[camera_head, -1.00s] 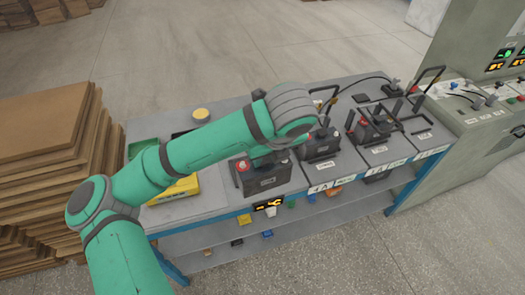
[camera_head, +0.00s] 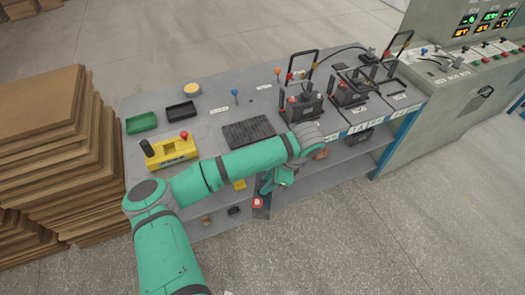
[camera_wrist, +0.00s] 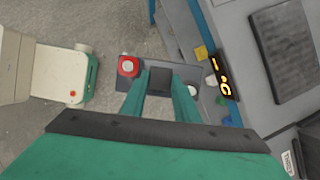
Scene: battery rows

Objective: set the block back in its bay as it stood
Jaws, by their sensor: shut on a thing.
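The block (camera_wrist: 190,76) is dark grey, with a round red cap (camera_wrist: 128,66) on one end and a black grip in its middle. My gripper (camera_wrist: 160,82) has its two teal fingers shut on that black grip. In the head view the block (camera_head: 262,211) hangs in front of the bench's front edge, clear of the bench top. My wrist partly hides it there. Two similar dark blocks stand in bays on the right: one (camera_head: 303,107) and another (camera_head: 349,93). The bay farthest right (camera_head: 402,98) shows black frame parts; I cannot tell what else is in it.
An empty black ribbed mat (camera_head: 248,133) lies on the bench top. A yellow box (camera_head: 175,150), green tray (camera_head: 141,123) and black tray (camera_head: 180,112) are at left. Upright black frames (camera_head: 302,66) rise behind the bays. A control cabinet (camera_head: 470,95) stands right, stacked boards (camera_head: 40,150) left.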

